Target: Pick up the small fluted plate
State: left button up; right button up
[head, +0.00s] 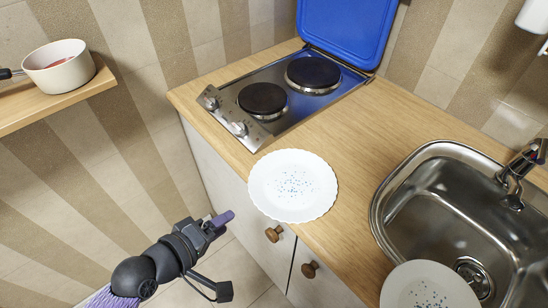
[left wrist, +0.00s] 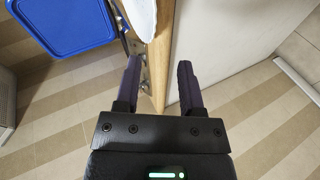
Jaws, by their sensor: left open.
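The small fluted plate (head: 293,186), white with a wavy rim and blue specks, lies flat on the wooden counter, at its front edge between hob and sink. Part of it also shows at the top of the left wrist view (left wrist: 142,18). My left gripper (head: 221,219) is open and empty, in front of the counter, to the lower left of the plate and apart from it. In the left wrist view its two dark purple fingers (left wrist: 160,78) stand apart with the counter edge beyond them. My right gripper is not in view.
A second speckled white plate (head: 430,288) is at the sink's (head: 400,205) lower left, cut off by the frame. The hob (head: 278,120) has its blue lid (head: 347,30) raised. Cabinet knobs (head: 273,233) stick out below the counter. A pan (head: 60,70) stands on a shelf (head: 60,108).

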aim_at(264, 195)
pick_arm(q)
jog(key=b+x, duration=0.3)
jog(key=x, duration=0.6)
jog(key=shift+w+r, duration=0.15)
jog(key=shift+r, duration=0.05)
jog(key=shift+w+d, duration=0.2)
jog(key=shift+d, duration=0.1)
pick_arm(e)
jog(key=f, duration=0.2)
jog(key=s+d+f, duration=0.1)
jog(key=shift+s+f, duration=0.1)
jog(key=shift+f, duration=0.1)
pick_arm(q)
grip_shut()
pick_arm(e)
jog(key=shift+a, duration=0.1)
